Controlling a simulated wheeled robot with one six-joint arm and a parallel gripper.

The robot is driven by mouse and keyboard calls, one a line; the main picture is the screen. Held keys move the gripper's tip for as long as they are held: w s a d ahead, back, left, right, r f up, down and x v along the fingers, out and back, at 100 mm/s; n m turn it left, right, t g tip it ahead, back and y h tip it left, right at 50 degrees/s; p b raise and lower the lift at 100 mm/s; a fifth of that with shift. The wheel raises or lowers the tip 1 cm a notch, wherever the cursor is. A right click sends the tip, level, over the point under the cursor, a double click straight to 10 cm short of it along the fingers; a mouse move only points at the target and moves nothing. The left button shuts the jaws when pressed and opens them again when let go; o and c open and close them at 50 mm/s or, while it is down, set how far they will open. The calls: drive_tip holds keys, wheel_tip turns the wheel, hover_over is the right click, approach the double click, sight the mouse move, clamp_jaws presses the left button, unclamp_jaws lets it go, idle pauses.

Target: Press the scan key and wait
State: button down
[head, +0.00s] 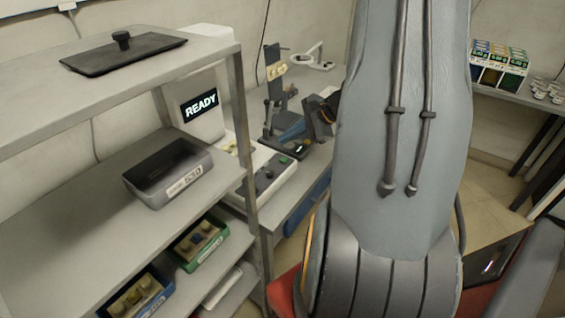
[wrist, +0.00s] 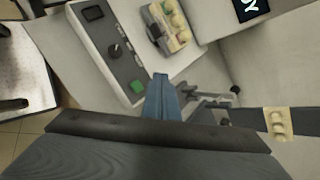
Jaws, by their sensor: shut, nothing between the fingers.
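A pale control box (head: 270,180) stands on the bench behind the shelf rack in the head view. It carries a dark knob and a green key (head: 284,160). In the wrist view the box (wrist: 90,45) is at upper left, with the green key (wrist: 137,87) at its near end. My gripper (wrist: 161,77) is shut and empty, its fingertips just right of the green key in the picture. I cannot tell its height above the key. A screen (head: 200,105) reads READY; part of it shows in the wrist view (wrist: 251,8).
A grey rack (head: 60,235) at left holds a grey bin (head: 168,172), small trays and a black lid (head: 123,53) on top. A holder with pale and coloured pieces (wrist: 166,27) lies beside the control box. A stand (head: 277,85) is on the bench. Boxes (head: 498,65) stand at far right.

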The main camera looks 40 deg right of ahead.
drive_tip(key=shift+f+b, duration=1.6)
drive_tip(key=shift+f, duration=0.7)
drive_tip(key=shift+f, duration=0.15)
drive_tip(key=shift+f+b, duration=0.3)
drive_tip(key=shift+b, duration=0.3)
drive_tip(key=shift+f+b, duration=0.45)
idle(0.8)
drive_tip(key=shift+r, duration=0.1)
drive_tip(key=shift+r+p, duration=0.55)
drive_tip(key=shift+r, duration=0.25)
drive_tip(key=shift+r, duration=0.1)
wheel_tip(320, 180, up, 5)
drive_tip(key=p, duration=0.3)
